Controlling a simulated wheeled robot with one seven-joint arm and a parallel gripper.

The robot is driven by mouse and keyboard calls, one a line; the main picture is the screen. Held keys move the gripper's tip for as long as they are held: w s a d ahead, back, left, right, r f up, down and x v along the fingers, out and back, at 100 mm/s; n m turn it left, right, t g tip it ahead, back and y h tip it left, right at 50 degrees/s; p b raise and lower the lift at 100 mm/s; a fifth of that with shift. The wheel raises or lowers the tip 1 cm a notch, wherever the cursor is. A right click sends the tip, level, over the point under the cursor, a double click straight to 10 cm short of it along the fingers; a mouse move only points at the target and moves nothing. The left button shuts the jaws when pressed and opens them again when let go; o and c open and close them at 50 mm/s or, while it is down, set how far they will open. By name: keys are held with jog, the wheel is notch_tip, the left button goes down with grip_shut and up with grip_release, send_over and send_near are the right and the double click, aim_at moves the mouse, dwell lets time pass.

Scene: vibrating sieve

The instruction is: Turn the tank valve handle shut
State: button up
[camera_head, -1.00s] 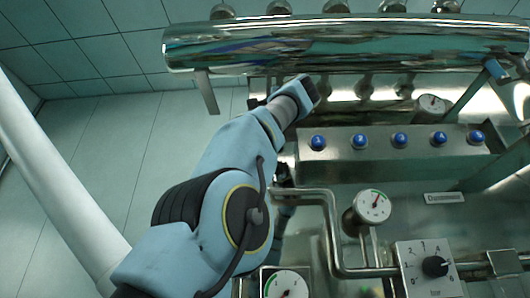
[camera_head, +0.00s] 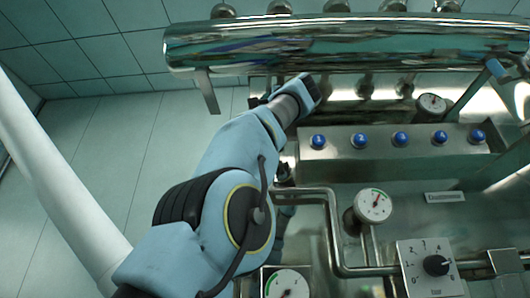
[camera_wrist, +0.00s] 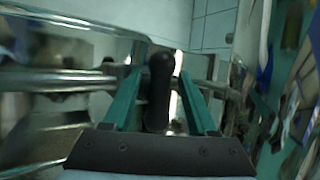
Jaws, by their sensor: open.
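In the wrist view, the two green fingers of my gripper (camera_wrist: 158,74) are open and spread apart. A dark, rounded handle (camera_wrist: 159,100), which looks like the valve handle, stands upright in the picture between them. I see gaps on both sides of it, and cannot tell if either finger touches it. In the head view my arm covers this area, and neither the gripper nor the handle can be made out.
A large shiny cylinder (camera_head: 350,48) spans the top. Below it is a steel box with several blue buttons (camera_head: 359,140). Bent pipes (camera_head: 333,225), a round gauge (camera_head: 372,206) and a dial panel (camera_head: 428,268) crowd the right. Open floor (camera_head: 90,150) lies left.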

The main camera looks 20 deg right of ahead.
jog(key=b+v, duration=0.6)
jog(key=v, duration=0.4)
jog(key=shift+s, duration=0.2)
jog(key=shift+f, duration=0.15)
